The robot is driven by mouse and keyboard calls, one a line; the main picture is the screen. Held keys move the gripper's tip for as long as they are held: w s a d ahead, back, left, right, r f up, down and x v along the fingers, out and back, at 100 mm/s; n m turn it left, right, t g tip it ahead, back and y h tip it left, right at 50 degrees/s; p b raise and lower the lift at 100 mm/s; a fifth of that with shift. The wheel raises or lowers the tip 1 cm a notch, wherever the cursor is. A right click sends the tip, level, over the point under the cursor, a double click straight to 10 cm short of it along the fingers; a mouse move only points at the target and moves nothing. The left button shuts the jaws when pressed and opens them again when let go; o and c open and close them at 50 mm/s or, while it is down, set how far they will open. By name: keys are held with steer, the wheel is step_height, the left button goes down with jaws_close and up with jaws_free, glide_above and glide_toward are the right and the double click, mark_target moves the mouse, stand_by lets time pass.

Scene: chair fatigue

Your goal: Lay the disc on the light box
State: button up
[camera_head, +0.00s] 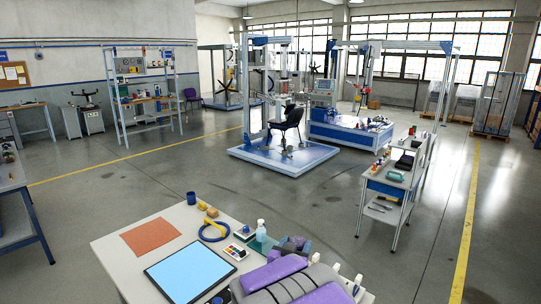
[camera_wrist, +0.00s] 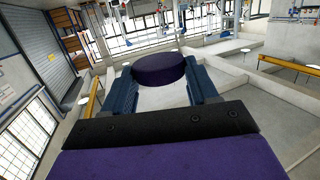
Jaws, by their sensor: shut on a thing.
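A dark purple round disc (camera_wrist: 158,68) sits between the two blue fingers of my gripper (camera_wrist: 163,84) in the wrist view. The fingers are shut on its sides. In the head view my gripper (camera_head: 292,243) is at the right part of the near table, at the end of my purple and grey arm; the disc is hard to make out there. The light box (camera_head: 188,272) is a glowing pale blue panel with a black rim, lying flat at the table's front middle. My gripper is to its right and farther back, apart from it.
On the near table (camera_head: 112,254), an orange-brown mat (camera_head: 150,237) lies behind the light box. A blue cup (camera_head: 191,198), yellow blocks (camera_head: 212,212), a blue ring (camera_head: 203,235), a colour card (camera_head: 236,251) and a spray bottle (camera_head: 261,231) stand around. The light box's top looks clear.

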steer(key=s+d+r, duration=0.2)
steer(key=d, duration=0.5)
steer(key=shift+s+r+n+y, duration=0.2)
steer(key=shift+s+n+y, duration=0.1)
steer(key=shift+s+y, duration=0.1)
steer(key=w+a+f+m+g+h, duration=0.1)
steer(key=a+f+h, duration=0.1)
steer(key=a+f, duration=0.55)
steer(key=a+f+m+h, duration=0.1)
steer(key=a+f, duration=0.3)
steer(key=a, duration=0.7)
steer(key=s+a+f+m+g+h, duration=0.2)
steer(key=s+a+f, duration=0.2)
steer(key=s+f, duration=0.4)
steer(key=s+a+f+m+g+h, duration=0.2)
steer(key=s+a+f+m+h, duration=0.1)
steer(key=s+f, duration=0.4)
steer(key=s+a, duration=0.1)
steer(key=s, duration=0.2)
steer(key=shift+a+f, duration=0.2)
steer(key=shift+f, duration=0.15)
